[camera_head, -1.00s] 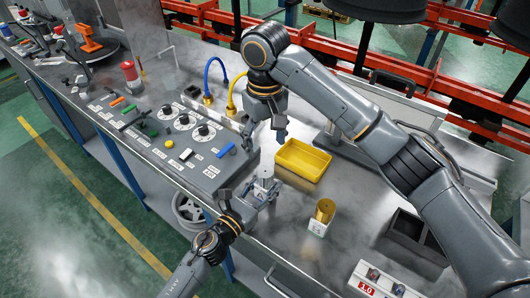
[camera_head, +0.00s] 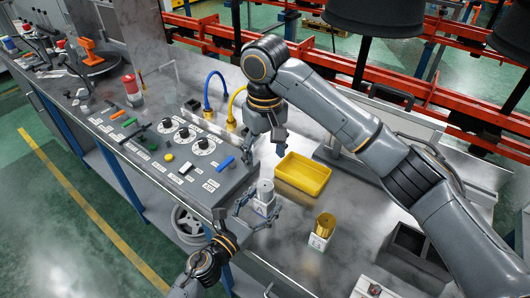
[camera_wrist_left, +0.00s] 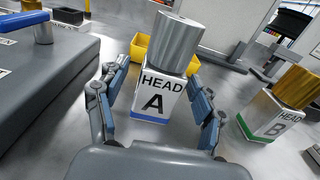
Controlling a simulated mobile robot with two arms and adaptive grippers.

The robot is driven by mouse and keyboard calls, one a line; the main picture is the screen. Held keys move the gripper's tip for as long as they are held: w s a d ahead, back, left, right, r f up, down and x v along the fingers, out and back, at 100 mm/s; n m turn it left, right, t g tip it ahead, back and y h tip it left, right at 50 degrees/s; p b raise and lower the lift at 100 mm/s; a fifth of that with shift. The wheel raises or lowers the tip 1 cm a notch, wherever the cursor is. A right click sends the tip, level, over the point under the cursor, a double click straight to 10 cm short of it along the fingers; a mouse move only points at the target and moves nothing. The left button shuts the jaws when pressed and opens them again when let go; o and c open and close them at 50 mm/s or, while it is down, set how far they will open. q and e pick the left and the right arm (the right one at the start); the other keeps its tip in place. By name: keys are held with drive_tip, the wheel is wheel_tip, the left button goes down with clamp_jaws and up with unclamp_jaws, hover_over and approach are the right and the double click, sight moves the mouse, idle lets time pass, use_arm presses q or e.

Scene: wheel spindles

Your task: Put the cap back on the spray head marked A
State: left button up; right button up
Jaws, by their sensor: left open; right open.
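Head A is a white block (camera_head: 261,208) marked "HEAD A" with a blue stripe, standing on the metal bench; it also shows in the left wrist view (camera_wrist_left: 158,98). A silver cylinder (camera_wrist_left: 176,42) sits upright on top of it and shows in the head view too (camera_head: 265,189). Whether this cylinder is the cap, I cannot tell. My left gripper (camera_head: 257,212) is open, with one finger on each side of the block and gaps visible in the wrist view. My right gripper (camera_head: 265,149) is open and empty, behind head A and left of the yellow tray.
A yellow tray (camera_head: 303,186) lies behind head A. Head B (camera_wrist_left: 262,118), topped by a brass cylinder (camera_head: 325,222), stands to the right. A grey control panel (camera_head: 214,196) with knobs borders the left. Bare bench lies between head A and head B.

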use_arm(q)
drive_tip(key=v, duration=1)
drive_tip(key=shift+s+a, duration=0.1)
drive_tip(key=shift+s, duration=0.1)
